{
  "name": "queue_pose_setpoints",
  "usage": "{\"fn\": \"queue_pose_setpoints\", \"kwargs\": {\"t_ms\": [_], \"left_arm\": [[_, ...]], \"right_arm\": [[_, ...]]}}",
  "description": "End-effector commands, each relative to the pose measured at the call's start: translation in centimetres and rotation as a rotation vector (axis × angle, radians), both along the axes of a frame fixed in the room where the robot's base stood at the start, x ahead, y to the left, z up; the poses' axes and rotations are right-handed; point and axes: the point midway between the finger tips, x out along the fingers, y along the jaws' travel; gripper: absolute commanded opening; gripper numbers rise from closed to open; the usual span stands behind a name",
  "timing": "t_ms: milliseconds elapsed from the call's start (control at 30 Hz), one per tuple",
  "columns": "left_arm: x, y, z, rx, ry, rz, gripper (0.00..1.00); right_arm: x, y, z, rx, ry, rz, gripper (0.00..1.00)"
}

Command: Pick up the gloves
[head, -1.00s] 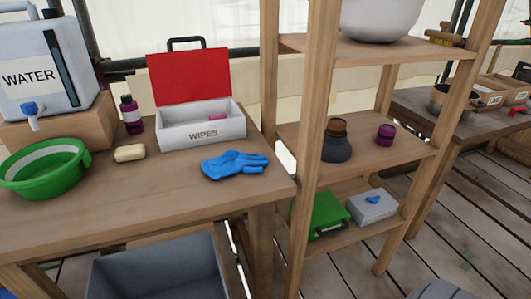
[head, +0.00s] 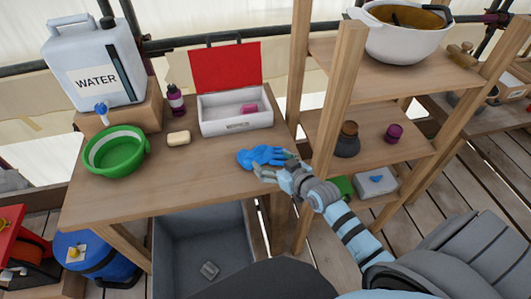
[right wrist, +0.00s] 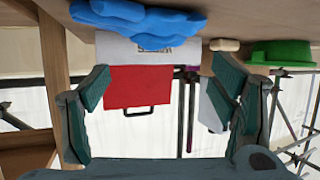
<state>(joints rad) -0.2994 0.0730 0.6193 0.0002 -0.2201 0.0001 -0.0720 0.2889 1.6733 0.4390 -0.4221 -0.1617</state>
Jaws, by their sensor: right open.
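The blue gloves (head: 259,155) lie in a small heap on the wooden table near its right end, in front of the wipes box. My right gripper (head: 275,167) is open and empty, at the near right side of the gloves. Its fingers overlap the gloves' edge in the head view, and I cannot tell whether they touch. In the right wrist view, which is upside down, the gloves (right wrist: 138,24) show at the top, beyond the spread fingers (right wrist: 163,88). My left gripper is not in view.
A white wipes box (head: 235,118) with a raised red lid stands behind the gloves. Soap (head: 178,138), a purple bottle (head: 175,100) and a green basin (head: 116,150) are to the left. A wooden shelf post (head: 341,95) rises close right. A grey bin (head: 200,255) stands below.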

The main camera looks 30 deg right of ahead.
Motion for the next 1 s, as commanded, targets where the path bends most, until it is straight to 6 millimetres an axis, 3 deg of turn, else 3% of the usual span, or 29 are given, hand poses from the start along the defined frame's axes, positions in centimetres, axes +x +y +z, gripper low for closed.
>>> {"fn": "queue_pose_setpoints", "kwargs": {"t_ms": [33,433,667,700,1000], "left_arm": [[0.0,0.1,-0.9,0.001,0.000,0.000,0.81],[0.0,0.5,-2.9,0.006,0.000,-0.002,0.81],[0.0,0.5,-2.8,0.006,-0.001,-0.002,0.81],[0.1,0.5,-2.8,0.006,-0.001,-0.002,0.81],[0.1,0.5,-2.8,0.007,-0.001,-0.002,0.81]], "right_arm": [[1.1,0.1,-0.9,0.003,-0.002,-0.001,0.78],[7.4,0.5,-3.2,0.000,0.001,0.000,0.78],[8.0,0.6,-3.2,-0.001,0.001,0.000,0.78],[8.0,0.6,-3.1,-0.001,0.001,0.000,0.77],[8.0,0.6,-3.1,-0.001,0.002,0.000,0.31]]}}
